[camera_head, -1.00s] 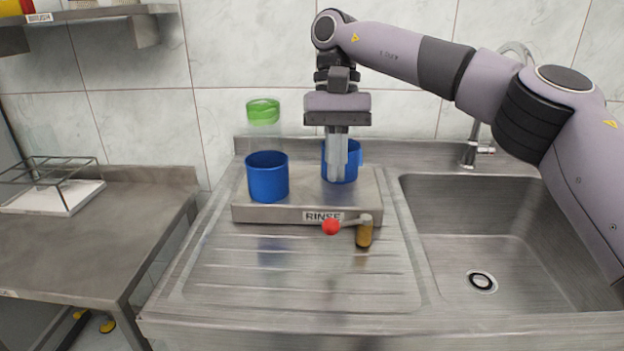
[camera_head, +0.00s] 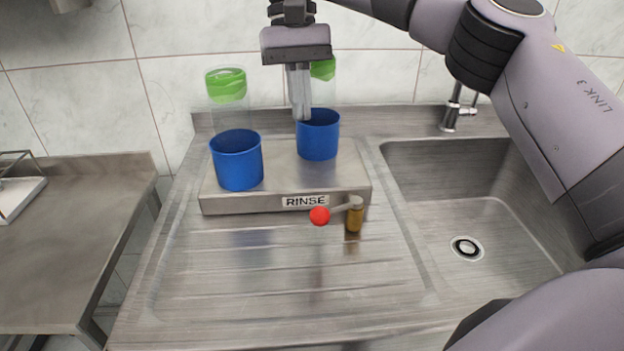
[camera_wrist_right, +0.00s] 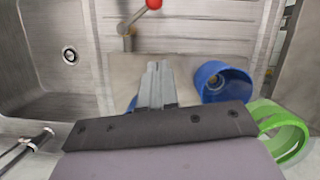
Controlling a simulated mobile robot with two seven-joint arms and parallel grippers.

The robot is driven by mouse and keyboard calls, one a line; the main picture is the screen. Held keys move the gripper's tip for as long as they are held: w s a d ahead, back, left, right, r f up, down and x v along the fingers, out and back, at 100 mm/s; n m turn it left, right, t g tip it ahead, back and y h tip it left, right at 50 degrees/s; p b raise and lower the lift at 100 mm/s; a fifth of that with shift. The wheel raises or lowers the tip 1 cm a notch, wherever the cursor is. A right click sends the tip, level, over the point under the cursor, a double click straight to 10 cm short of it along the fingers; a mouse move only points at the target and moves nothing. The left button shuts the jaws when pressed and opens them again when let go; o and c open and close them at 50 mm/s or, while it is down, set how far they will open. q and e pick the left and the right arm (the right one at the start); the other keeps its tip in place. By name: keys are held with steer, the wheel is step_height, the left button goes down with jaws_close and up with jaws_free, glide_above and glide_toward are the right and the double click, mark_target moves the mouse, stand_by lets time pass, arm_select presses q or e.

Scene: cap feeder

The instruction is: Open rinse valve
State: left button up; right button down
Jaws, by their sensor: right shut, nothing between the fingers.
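The rinse valve (camera_head: 354,217) is a brass body on the front right of the metal rinse block. Its lever ends in a red ball (camera_head: 320,215) and points left, across the block's front below the RINSE label (camera_head: 305,201). The valve also shows at the top of the right wrist view, with its red ball (camera_wrist_right: 154,4). My right gripper (camera_head: 301,117) is shut and empty. My left gripper is not in view.
Two blue cups, left (camera_head: 237,161) and right (camera_head: 318,135), stand on the rinse block (camera_head: 280,178), with clear green-banded containers behind them. A sink basin (camera_head: 480,215) with a tap (camera_head: 455,112) lies right. The ribbed drainboard (camera_head: 290,270) in front is clear.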

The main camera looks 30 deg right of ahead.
mark_target(338, 208)
arm_select(q)
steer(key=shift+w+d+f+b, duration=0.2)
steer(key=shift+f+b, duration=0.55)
steer(key=shift+b, duration=0.4)
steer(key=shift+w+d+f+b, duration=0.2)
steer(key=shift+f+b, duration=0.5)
steer(key=shift+b, duration=0.4)
arm_select(e)
steer(key=s+a+f, duration=0.1)
steer(key=s+f, duration=0.5)
steer(key=f, duration=0.4)
steer(key=shift+s+a+f, duration=0.15)
steer(key=shift+s+a, duration=0.15)
steer(key=shift+a, duration=0.1)
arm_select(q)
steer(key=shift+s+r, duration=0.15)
